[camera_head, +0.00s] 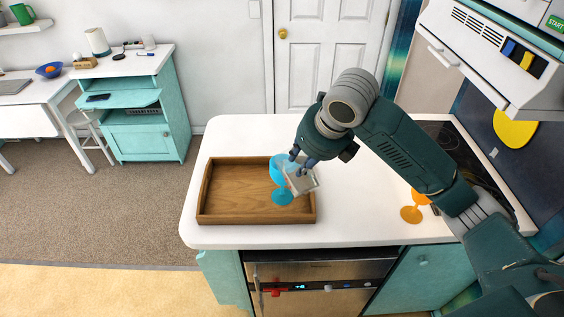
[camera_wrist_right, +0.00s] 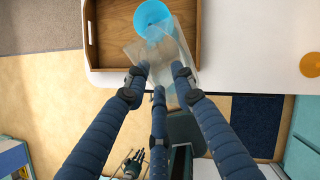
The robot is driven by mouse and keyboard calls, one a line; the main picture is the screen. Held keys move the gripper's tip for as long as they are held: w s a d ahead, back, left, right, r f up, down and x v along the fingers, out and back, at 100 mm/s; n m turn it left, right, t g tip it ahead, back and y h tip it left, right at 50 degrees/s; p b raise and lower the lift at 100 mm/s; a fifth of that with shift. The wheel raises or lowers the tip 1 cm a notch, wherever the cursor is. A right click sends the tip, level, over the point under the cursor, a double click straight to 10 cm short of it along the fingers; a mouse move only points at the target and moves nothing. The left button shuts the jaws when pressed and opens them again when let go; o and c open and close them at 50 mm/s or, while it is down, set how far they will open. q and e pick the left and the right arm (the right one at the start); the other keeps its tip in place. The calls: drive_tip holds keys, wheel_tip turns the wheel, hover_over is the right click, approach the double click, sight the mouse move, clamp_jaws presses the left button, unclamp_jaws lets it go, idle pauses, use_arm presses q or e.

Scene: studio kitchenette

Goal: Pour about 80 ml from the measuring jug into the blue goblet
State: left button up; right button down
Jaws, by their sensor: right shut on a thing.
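The blue goblet (camera_head: 281,194) stands upright at the right end of the wooden tray (camera_head: 235,196). My right gripper (camera_head: 302,164) is shut on the clear measuring jug (camera_head: 303,182), just above and to the right of the goblet's bowl. In the right wrist view the fingers (camera_wrist_right: 160,82) close around the jug (camera_wrist_right: 178,52), which looks tilted, with its far end overlapping the blue goblet (camera_wrist_right: 151,14). I cannot make out a liquid stream or the level in either vessel. My left gripper is not in view.
An orange goblet (camera_head: 411,213) stands on the white counter (camera_head: 350,215) to the right, below my right arm; it also shows in the wrist view (camera_wrist_right: 310,65). A dark cooktop (camera_head: 470,165) lies at the right. The counter behind the tray is clear.

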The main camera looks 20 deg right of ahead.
sight(309, 186)
drive_tip(key=shift+s+d+f+t, duration=0.15)
drive_tip(key=shift+s+f+t, duration=0.55)
drive_tip(key=shift+f, duration=0.1)
drive_tip(key=shift+s+d+r, duration=0.1)
drive_tip(key=shift+s, duration=0.05)
drive_tip(key=shift+s+f+t+y, duration=0.2)
drive_tip(key=shift+f+t+y, duration=0.2)
drive_tip(key=shift+f+t, duration=0.45)
drive_tip(key=shift+s+f, duration=0.15)
drive_tip(key=shift+f, duration=0.05)
drive_tip(key=shift+s+d+f+t+b, duration=0.1)
drive_tip(key=shift+s+f+t+b, duration=0.1)
drive_tip(key=shift+f+t+b, duration=0.15)
drive_tip(key=b, duration=0.2)
drive_tip(key=f+t+b, duration=0.1)
drive_tip(key=b, duration=0.1)
drive_tip(key=shift+s+f, duration=0.2)
drive_tip(key=shift+s, duration=0.1)
drive_tip(key=shift+s+r+t+b, duration=0.1)
drive_tip(key=shift+r+t+b, duration=0.15)
drive_tip(key=shift+b, duration=0.2)
drive_tip(key=shift+f, duration=0.1)
